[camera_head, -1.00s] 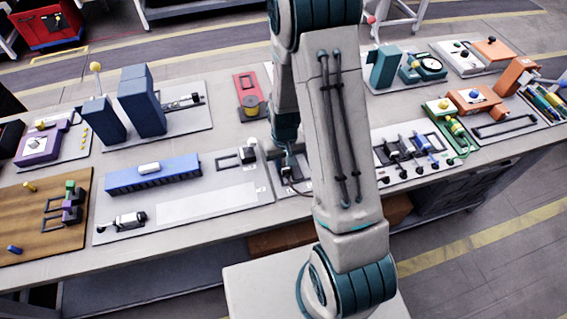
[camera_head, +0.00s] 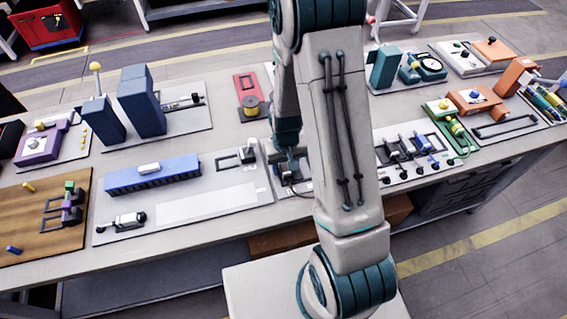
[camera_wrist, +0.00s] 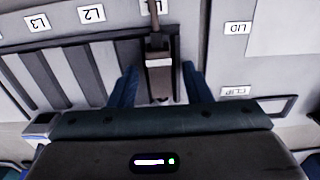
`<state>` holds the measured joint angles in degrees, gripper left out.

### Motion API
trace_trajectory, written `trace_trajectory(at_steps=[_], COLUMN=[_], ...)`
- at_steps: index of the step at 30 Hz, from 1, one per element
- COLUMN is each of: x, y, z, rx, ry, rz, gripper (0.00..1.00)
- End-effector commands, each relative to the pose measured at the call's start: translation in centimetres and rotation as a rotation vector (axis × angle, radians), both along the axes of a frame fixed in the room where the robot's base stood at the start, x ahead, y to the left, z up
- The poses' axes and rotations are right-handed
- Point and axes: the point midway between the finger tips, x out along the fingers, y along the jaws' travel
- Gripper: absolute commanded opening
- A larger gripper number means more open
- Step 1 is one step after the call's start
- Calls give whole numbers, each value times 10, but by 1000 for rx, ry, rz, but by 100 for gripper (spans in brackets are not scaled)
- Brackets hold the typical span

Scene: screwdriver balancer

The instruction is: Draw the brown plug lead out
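In the wrist view, a plug (camera_wrist: 159,78) with a pale band sits in a slot of a grey panel. A brown lead (camera_wrist: 157,18) runs from it to the top edge, partly covering a label. The blue fingers of my gripper (camera_wrist: 160,88) stand apart, one on each side of the plug, with gaps visible between. The plug's lower end is close to the gripper body. In the head view, my gripper (camera_head: 289,172) is low over the small panel (camera_head: 272,158); my arm hides much of it, and the plug cannot be made out there.
In the wrist view, empty dark slots (camera_wrist: 60,75) lie left of the plug, with labels L2 (camera_wrist: 91,13) and L3 (camera_wrist: 37,22). Labels LID (camera_wrist: 238,28) and CLIP (camera_wrist: 236,91) are at right. A blue-topped block (camera_head: 152,174) stands left; a panel with several leads (camera_head: 410,150) is right.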

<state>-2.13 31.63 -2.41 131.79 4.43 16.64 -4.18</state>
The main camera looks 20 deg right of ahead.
Motion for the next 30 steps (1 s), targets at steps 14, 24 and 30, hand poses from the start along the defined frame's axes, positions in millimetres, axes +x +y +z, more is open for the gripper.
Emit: trace_trajectory(at_steps=[14, 24, 30], x=[0, 0, 0], y=[0, 0, 0], z=[15, 50, 69], rx=[0, 0, 0], ry=[-1, -1, -1], rz=[0, 0, 0], gripper=[44, 44, 44])
